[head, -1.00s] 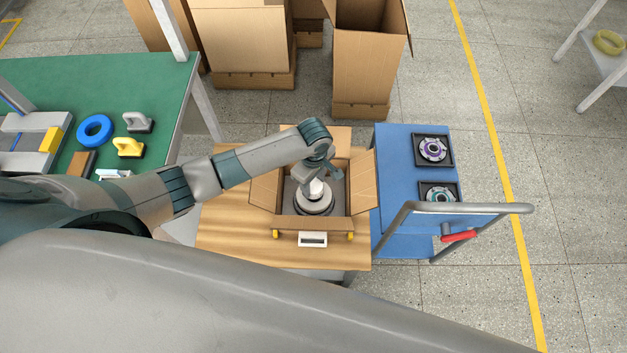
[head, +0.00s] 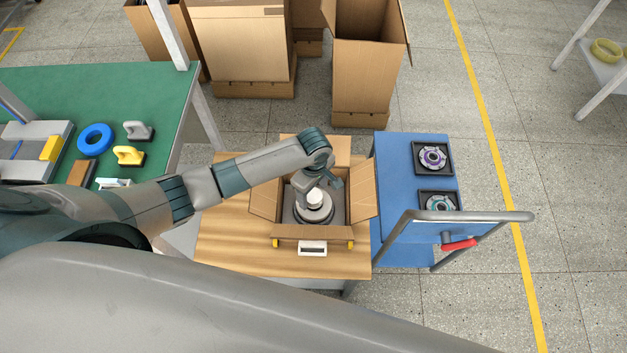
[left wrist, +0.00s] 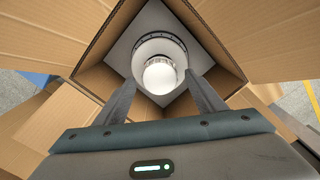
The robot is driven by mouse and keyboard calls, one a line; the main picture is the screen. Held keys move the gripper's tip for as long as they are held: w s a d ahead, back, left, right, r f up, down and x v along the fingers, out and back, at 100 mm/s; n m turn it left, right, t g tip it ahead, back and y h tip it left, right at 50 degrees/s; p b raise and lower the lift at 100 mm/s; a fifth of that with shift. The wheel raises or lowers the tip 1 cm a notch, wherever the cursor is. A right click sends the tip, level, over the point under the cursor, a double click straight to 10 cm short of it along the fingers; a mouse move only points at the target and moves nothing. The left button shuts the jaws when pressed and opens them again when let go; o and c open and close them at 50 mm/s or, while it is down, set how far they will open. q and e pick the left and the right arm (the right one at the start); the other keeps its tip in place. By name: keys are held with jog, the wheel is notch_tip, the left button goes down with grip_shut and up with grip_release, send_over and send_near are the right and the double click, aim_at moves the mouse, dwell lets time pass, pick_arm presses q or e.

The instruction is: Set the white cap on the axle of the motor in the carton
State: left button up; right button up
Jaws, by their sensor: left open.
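The open carton (head: 290,232) stands on the wooden table with its flaps spread. The grey motor (head: 314,215) sits inside it, and in the left wrist view the motor (left wrist: 150,48) shows as a round pale body. The white cap (head: 315,196) stands upright at the motor's centre, and in the left wrist view the cap (left wrist: 160,76) looks like a bright round dome. The axle is hidden under it. My left gripper (head: 322,187) is over the carton; in the left wrist view the gripper (left wrist: 163,92) is open, with its fingers apart on either side near the cap. My right gripper is not in view.
A blue cart (head: 393,180) with two dark trays stands right of the wooden table (head: 225,240). A green bench (head: 155,85) with a blue ring and handled blocks is at left. Tall cartons (head: 365,65) stand behind. Carton flaps surround my gripper closely.

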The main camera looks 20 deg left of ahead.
aim_at(313, 195)
pick_arm(q)
notch_tip(313, 195, up, 12)
jog(key=b, duration=0.1)
dwell(0.5)
